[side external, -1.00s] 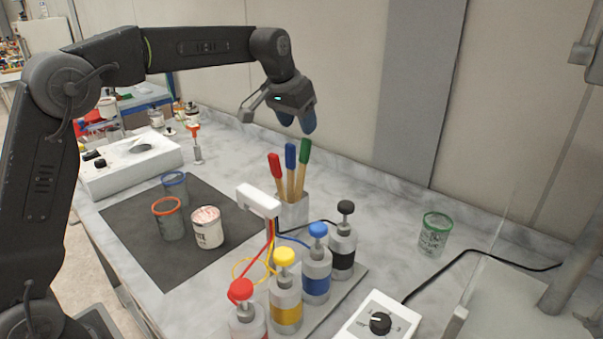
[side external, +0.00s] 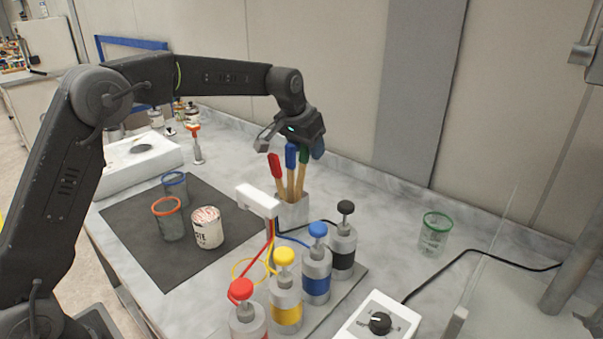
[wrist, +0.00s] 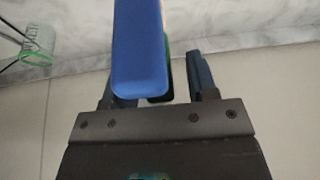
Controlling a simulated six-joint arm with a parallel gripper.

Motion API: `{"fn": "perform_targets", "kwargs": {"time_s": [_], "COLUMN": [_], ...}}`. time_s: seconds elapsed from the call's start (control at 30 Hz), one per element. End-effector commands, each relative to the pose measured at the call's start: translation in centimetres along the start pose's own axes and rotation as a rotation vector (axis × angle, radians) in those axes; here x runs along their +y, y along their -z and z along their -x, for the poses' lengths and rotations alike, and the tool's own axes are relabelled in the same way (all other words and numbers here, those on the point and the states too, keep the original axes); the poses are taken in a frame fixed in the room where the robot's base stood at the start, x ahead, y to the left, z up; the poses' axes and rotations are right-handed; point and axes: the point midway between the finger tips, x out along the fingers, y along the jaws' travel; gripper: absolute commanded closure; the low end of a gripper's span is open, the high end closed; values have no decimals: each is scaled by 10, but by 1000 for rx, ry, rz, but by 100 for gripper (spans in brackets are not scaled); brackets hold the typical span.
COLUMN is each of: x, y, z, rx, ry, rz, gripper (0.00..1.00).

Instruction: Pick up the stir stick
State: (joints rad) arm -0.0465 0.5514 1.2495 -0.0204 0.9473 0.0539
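Three stir sticks with wooden shafts stand in a light grey holder (side external: 294,212) on the bench. Their handles are red (side external: 275,166), blue (side external: 291,157) and green (side external: 304,155). My gripper (side external: 305,150) is low over the sticks, with its blue finger pads apart, near the top of the green handle. In the wrist view the blue handle (wrist: 140,45) is large and close to the camera, hiding part of the left finger. The green handle (wrist: 168,52) shows only as a sliver behind it, between the fingers. Contact with it cannot be told.
Pump bottles with red, yellow (side external: 285,290), blue and black tops stand in front of the holder. A white cup (side external: 207,228) and two rimmed cups sit on a dark mat (side external: 160,265). A green-rimmed cup (side external: 434,235) and a dial box (side external: 378,322) are at right.

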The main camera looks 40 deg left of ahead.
Motion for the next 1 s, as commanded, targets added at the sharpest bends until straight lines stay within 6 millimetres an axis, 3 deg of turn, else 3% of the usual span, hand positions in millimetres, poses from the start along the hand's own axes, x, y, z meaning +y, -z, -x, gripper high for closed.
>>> {"fn": "perform_targets", "kwargs": {"time_s": [0.07,0.5,0.77,1.0], "x": [0,0,0,0], "y": [0,0,1,15], "z": [0,0,2,33], "rx": [0,0,1,6], "ry": [0,0,0,0], "rz": [0,0,0,0], "gripper": [55,97,99,99]}}
